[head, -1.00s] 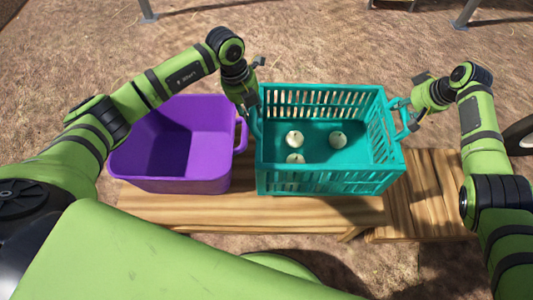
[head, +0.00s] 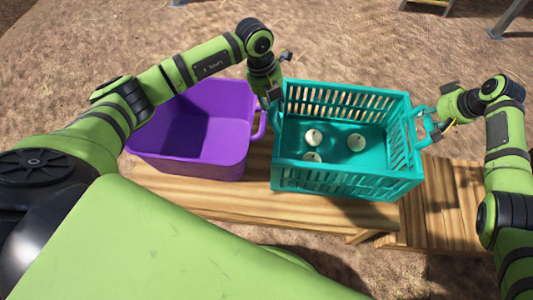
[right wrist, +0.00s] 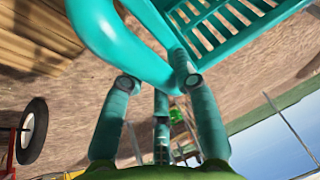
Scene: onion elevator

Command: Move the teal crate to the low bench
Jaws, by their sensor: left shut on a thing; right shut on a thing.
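The teal crate (head: 345,185) is an open slatted box above the right part of the long wooden bench (head: 225,200), roughly level. In the right wrist view, my right gripper's fingers (right wrist: 157,85) close on the teal handle (right wrist: 95,30). A second slatted wooden bench (head: 455,205), seemingly the low bench, adjoins at the right, partly hidden by the crate and my right arm. I cannot tell whether the crate touches the long bench.
A purple bin (head: 190,165) stands on the long bench just left of the crate, its handle close to the crate's left side. Brown ground surrounds the benches. Metal legs (head: 508,20) stand at the far right. The low bench's visible top looks clear.

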